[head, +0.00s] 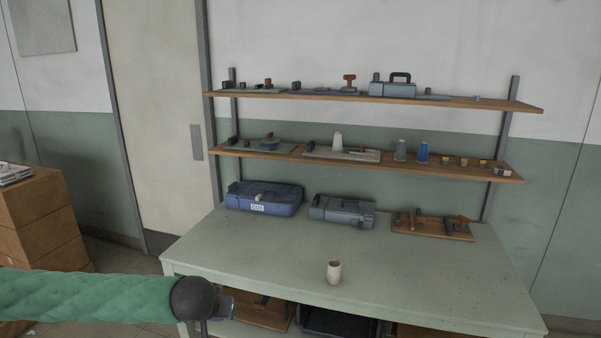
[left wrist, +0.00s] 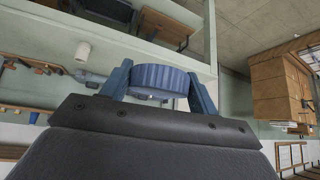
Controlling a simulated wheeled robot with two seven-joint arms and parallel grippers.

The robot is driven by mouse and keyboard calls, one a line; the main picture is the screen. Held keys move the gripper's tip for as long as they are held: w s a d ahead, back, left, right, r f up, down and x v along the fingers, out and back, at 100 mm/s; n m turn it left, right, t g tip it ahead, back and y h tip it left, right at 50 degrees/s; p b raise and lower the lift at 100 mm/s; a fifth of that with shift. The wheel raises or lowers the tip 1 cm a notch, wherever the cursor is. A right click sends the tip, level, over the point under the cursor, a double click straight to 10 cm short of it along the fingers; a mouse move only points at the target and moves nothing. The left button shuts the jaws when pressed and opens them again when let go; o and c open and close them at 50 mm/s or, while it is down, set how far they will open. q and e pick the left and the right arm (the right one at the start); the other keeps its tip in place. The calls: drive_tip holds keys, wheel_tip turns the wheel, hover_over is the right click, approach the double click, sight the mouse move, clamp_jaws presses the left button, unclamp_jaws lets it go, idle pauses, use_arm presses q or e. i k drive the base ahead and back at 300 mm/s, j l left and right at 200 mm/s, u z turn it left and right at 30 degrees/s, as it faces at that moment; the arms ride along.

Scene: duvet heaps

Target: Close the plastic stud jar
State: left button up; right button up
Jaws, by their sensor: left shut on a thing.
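A small whitish open-topped jar (head: 334,272) stands upright on the green-grey table (head: 270,252), near its front edge. It also shows in the left wrist view (left wrist: 83,51), apart from my gripper. My left gripper (left wrist: 160,76) is shut on a blue ribbed lid (left wrist: 158,80), gripped by its sides between two blue fingers. In the head view my left gripper (head: 223,304) is at the table's front left edge, left of the jar and mostly hidden by the arm's dark end. My right gripper is not in view.
Behind the jar stand a blue case (head: 264,199), a grey case (head: 341,210) and a wooden tray (head: 432,225). Two wall shelves (head: 370,167) hold small items. Wooden boxes (head: 38,215) stand at left. The table around the jar is clear.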

sight(333, 265)
drive_tip(key=i+j+z, duration=0.2)
drive_tip(key=i, duration=0.25)
drive_tip(key=i+j+z, duration=0.15)
drive_tip(key=i, duration=0.3)
drive_tip(key=i+j+z, duration=0.2)
drive_tip(key=i+j, duration=0.15)
drive_tip(key=i, duration=0.1)
